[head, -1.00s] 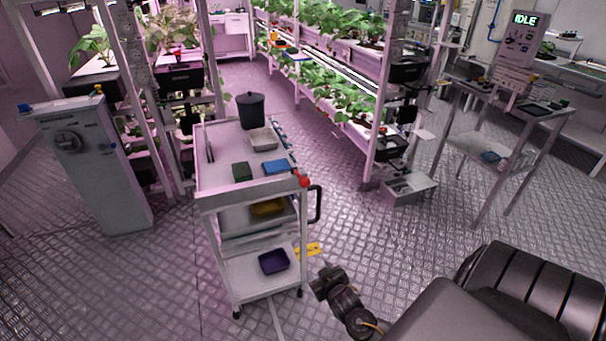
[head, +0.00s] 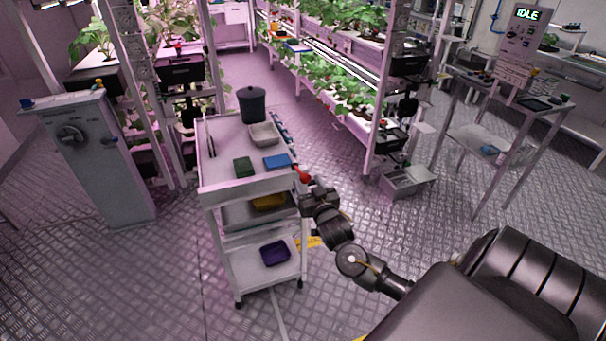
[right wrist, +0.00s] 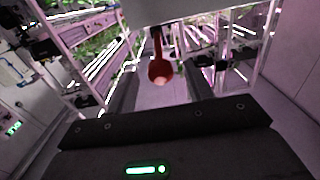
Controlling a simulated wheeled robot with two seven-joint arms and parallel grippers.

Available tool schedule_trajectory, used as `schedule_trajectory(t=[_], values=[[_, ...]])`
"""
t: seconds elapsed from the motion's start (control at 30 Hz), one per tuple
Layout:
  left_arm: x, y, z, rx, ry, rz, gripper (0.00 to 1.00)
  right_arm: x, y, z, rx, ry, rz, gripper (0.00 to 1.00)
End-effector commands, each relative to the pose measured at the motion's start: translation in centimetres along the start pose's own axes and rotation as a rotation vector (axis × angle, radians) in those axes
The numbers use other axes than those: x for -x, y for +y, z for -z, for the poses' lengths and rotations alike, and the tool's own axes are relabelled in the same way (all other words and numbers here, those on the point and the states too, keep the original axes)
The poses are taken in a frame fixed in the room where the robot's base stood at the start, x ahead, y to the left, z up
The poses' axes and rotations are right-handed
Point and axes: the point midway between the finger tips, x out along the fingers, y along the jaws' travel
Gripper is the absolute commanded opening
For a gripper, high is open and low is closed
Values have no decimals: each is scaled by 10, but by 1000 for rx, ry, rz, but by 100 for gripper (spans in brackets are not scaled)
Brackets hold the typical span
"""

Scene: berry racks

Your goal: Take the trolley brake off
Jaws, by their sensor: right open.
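The trolley (head: 243,190) stands in the middle of the head view. A red ball-ended brake lever (head: 303,176) sits at its near right corner. My right gripper (head: 311,192) is open, close beside and just below the red knob. In the right wrist view the red knob (right wrist: 159,72) shows ahead of the gripper, roughly centred between its open fingers. I cannot tell whether the fingers touch it. My left gripper is not in view.
The trolley top carries a dark bin (head: 252,104), a grey tray (head: 264,133), a blue box (head: 277,162) and a green box (head: 244,167). A grey cabinet (head: 98,165) stands at left, plant racks behind, and a steel table (head: 490,140) at right.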

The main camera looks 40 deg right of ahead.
Motion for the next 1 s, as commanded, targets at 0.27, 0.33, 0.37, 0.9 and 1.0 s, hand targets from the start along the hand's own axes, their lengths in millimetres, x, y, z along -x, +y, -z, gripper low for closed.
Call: schedule_trajectory(t=[0.27, 0.33, 0.37, 0.9, 1.0], values=[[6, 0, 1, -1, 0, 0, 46, -40, 0, 1, 1, 0, 0, 52], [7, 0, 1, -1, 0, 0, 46, -44, 0, 0, 0, -1, 0, 52], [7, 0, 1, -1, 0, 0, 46, -45, 0, 0, 0, -1, 0, 52], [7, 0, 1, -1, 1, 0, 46, -48, 0, -1, 0, -1, 0, 21], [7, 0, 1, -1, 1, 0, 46, -47, 0, -1, 0, -1, 0, 8]])
